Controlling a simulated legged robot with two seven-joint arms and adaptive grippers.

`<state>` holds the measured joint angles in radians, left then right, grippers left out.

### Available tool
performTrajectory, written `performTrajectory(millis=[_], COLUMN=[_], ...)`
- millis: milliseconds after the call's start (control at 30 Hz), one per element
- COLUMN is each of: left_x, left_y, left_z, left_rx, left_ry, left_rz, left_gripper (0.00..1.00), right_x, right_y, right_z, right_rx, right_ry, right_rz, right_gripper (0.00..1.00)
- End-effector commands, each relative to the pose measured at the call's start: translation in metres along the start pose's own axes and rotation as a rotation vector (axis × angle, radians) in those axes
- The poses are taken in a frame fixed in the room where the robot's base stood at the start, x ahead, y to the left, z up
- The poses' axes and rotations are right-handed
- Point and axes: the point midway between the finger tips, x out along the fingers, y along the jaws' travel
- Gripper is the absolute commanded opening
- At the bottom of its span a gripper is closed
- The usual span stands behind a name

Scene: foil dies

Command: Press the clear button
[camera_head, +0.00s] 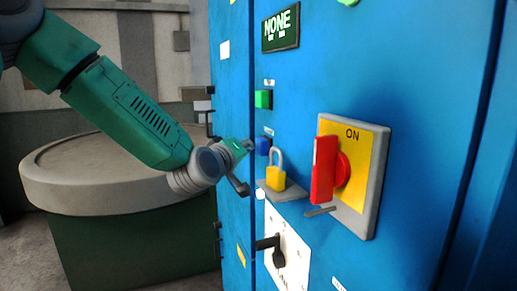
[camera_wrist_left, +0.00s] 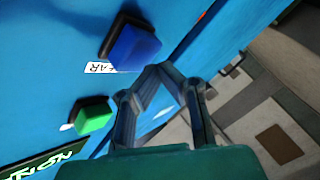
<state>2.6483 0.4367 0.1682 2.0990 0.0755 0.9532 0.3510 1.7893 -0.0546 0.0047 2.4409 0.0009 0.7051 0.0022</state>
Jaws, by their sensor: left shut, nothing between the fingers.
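A blue button (camera_head: 263,146) sits on the blue cabinet front, beside my left gripper's tip. In the left wrist view the blue button (camera_wrist_left: 134,47) is large, and a white label (camera_wrist_left: 99,68) next to it shows letters ending in "AR". My left gripper (camera_head: 247,146) is shut and empty, with its fingertips just left of the button in the head view. In the left wrist view the fingertips (camera_wrist_left: 160,72) show close to the button, with a gap in the picture; contact does not show. My right gripper is not in view.
A padlock (camera_head: 276,178) on a small ledge, a red switch handle (camera_head: 324,170) and a black lever (camera_head: 276,248) stick out nearby. A round-topped table (camera_head: 90,195) stands left.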

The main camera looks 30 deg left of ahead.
Motion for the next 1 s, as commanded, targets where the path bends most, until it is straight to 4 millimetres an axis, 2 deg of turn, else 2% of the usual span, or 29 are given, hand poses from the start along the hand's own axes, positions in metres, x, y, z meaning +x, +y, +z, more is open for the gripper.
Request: performTrajectory(millis=[600,1000], left_x=[-0.033,-0.035], left_y=[-0.024,-0.025], left_z=[-0.024,-0.025], left_rx=[0.0,0.001], left_ry=[0.001,0.0], left_rz=[0.0,-0.001], left_gripper=[0.0,0.0], right_x=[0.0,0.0], right_y=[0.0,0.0], right_z=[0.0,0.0], right_rx=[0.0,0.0], right_ry=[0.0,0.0], right_rz=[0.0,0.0], right_gripper=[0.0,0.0])
